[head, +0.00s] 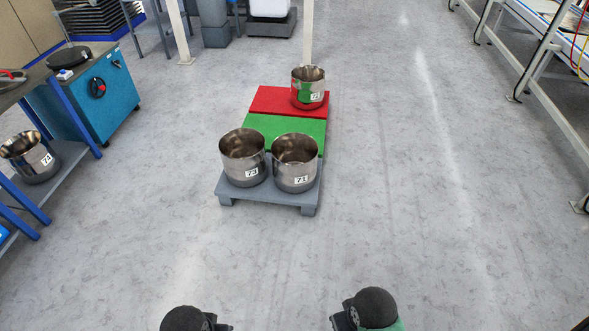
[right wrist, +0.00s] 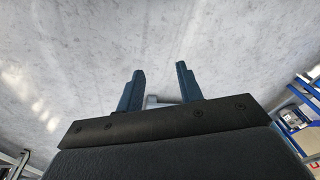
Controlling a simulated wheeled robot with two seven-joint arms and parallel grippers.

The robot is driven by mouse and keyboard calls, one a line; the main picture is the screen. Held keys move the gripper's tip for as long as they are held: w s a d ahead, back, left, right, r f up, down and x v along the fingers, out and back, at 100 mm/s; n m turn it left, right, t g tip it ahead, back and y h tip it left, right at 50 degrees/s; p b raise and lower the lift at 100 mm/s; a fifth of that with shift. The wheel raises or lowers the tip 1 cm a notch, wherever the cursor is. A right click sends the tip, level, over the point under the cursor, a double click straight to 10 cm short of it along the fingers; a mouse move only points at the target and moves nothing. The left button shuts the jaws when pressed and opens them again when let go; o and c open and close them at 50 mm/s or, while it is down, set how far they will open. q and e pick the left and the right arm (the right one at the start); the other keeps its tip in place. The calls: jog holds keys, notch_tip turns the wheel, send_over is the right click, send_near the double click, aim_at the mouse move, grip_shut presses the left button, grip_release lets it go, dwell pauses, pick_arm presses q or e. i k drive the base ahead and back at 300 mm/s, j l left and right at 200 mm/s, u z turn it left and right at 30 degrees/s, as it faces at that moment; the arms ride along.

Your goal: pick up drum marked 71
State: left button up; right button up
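The drum marked 71 (head: 295,172) is a shiny open-topped steel drum. It stands upright on the right side of the near grey section of a low platform (head: 263,194), with its label facing me. The drum marked 73 (head: 242,170) stands close on its left. My right gripper (right wrist: 160,76) shows in the right wrist view with its two dark fingers apart and nothing between them. Black rounded parts of my arms show at the bottom edge of the head view. My left gripper's fingers are not visible.
Behind the grey section are a green section (head: 285,131) and a red section (head: 275,100), with another drum (head: 310,91) on the red. The drum marked 74 (head: 36,162) is on a low shelf at left. A teal cabinet (head: 95,98) stands nearby. Floor ahead is clear.

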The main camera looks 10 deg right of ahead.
aim_at(294, 157)
jog(key=i+u, duration=0.3)
jog(key=i, duration=0.2)
jog(key=i+l+u, duration=0.1)
jog(key=i+u, duration=0.15)
jog(key=i, duration=0.25)
